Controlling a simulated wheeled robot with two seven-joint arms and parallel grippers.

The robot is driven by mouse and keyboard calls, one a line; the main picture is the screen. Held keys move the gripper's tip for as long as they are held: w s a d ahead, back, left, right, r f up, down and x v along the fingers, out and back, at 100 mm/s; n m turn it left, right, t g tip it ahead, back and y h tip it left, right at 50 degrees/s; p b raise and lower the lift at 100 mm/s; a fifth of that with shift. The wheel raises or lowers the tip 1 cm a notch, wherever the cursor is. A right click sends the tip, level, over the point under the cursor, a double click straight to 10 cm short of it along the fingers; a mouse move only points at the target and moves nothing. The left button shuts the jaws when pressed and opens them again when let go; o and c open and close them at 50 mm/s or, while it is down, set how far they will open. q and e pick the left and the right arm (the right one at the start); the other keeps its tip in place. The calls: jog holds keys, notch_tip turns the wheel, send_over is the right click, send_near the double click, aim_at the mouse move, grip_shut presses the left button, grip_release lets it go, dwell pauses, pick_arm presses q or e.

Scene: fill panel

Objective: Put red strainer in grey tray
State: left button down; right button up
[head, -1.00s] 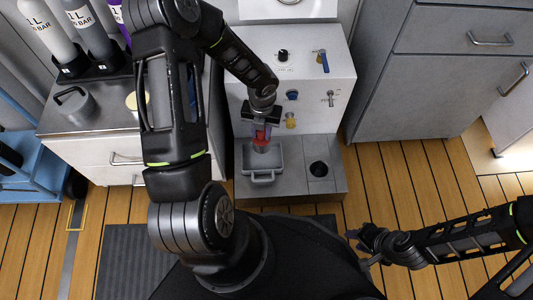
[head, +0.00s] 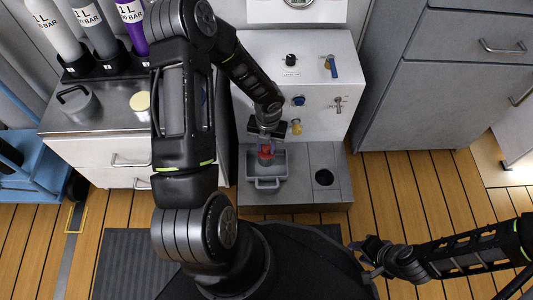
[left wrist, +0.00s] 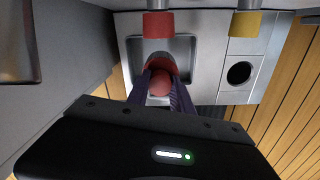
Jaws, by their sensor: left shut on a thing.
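The red strainer (left wrist: 160,68) shows between my left gripper's fingers in the left wrist view. In the head view the red strainer (head: 265,151) is a small red piece under the gripper. My left gripper (head: 267,140) is shut on it, above the grey tray (head: 268,184). The tray also shows in the left wrist view (left wrist: 184,47), with the strainer over its near part. I cannot tell if the strainer touches the tray floor. My right gripper (head: 366,258) is at the lower right, away from the tray; its finger gap is unclear.
A panel (head: 315,72) with knobs and a yellow fitting (head: 296,127) stands behind the tray. A round dark hole (head: 323,178) is right of the tray. Red (left wrist: 158,24) and yellow (left wrist: 245,23) fittings hang close by. A counter with a grey pot (head: 77,103) stands left.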

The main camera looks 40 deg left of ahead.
aim_at(266, 154)
pick_arm(q)
notch_tip(266, 154, down, 4)
jog(key=shift+f+b, duration=0.1)
jog(key=shift+b, duration=1.1)
jog(key=shift+f, duration=0.4)
jog(key=shift+f, duration=0.15)
jog(key=c, duration=1.1)
grip_release()
